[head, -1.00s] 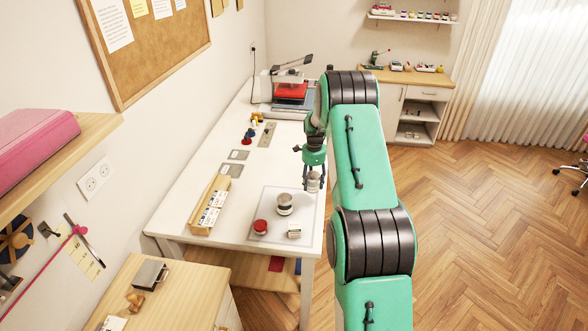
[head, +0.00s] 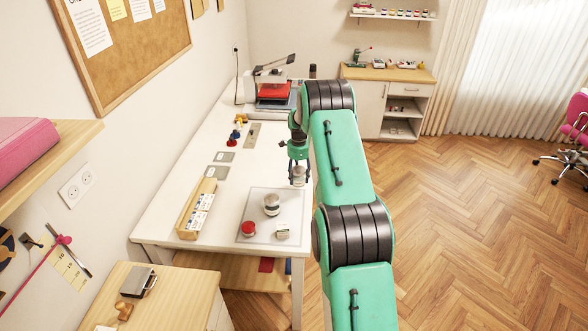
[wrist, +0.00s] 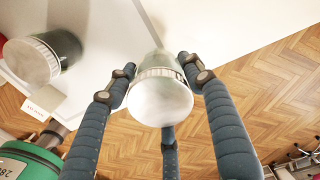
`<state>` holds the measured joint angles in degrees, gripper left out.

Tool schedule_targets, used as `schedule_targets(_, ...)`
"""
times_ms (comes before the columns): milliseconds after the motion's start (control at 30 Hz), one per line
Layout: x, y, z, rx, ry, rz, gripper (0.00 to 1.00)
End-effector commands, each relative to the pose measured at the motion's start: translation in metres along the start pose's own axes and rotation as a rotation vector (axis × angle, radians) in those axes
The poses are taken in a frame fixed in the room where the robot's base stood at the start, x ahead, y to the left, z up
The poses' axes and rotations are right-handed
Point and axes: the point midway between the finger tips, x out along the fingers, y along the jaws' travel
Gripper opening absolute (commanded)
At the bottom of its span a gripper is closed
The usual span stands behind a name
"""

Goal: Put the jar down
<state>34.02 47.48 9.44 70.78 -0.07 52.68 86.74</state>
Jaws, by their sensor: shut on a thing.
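The jar (wrist: 160,98) has a pale, ridged lid and sits between the fingers of my gripper (wrist: 163,88) in the wrist view. In the head view the jar (head: 298,176) hangs below my gripper (head: 298,164), near the right edge of the white table (head: 170,215). The gripper is shut on it. Whether the jar's base touches the table cannot be told. A second, similar jar (head: 271,204) stands on a grey mat (head: 258,222) on the table; it also shows at the left of the wrist view (wrist: 40,57).
A red-topped container (head: 248,229) and a small white block (head: 282,231) share the mat. A wooden tray (head: 190,225) with cards lies left of it. Blue and yellow items (head: 237,127) and a red-topped press (head: 275,92) stand further back. Clear tabletop lies between tray and mat.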

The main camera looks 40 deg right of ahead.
Motion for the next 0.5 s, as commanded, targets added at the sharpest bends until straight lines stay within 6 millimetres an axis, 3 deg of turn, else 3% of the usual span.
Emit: schedule_targets(500, 0.006, -0.060, -0.002, 0.000, 0.000, -0.001, 0.20)
